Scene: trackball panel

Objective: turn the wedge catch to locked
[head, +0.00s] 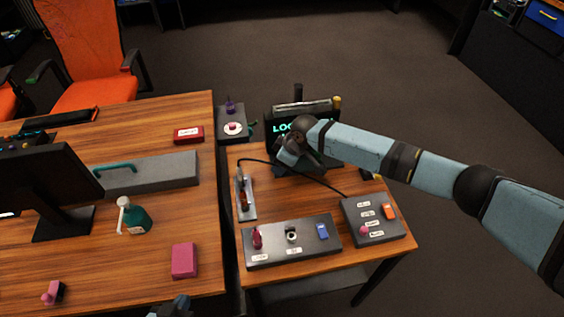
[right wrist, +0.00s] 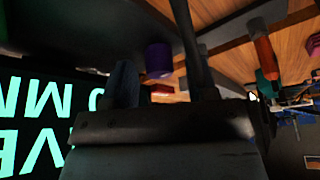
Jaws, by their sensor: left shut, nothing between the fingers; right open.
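I cannot tell for certain which fixture is the wedge catch; its label is not readable. The small grey box (head: 232,137) behind the small table carries a purple knob (head: 230,106) and a white disc with a pink centre. A purple knob also shows beyond the fingers in the right wrist view (right wrist: 158,60). My right gripper (head: 287,156) is open in front of the dark screen (head: 277,123), whose green text is partly hidden by the arm. It appears empty. My left gripper (head: 178,305) is shut, just showing at the bottom edge, away from the panels.
A grey panel (head: 305,250) holds a pink knob, a round control and a blue switch. Beside it, another box (head: 376,238) has labels and an orange switch. A metal plate (head: 251,211) and black cable lie behind. The desk (head: 150,275) holds a spray bottle and pink block.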

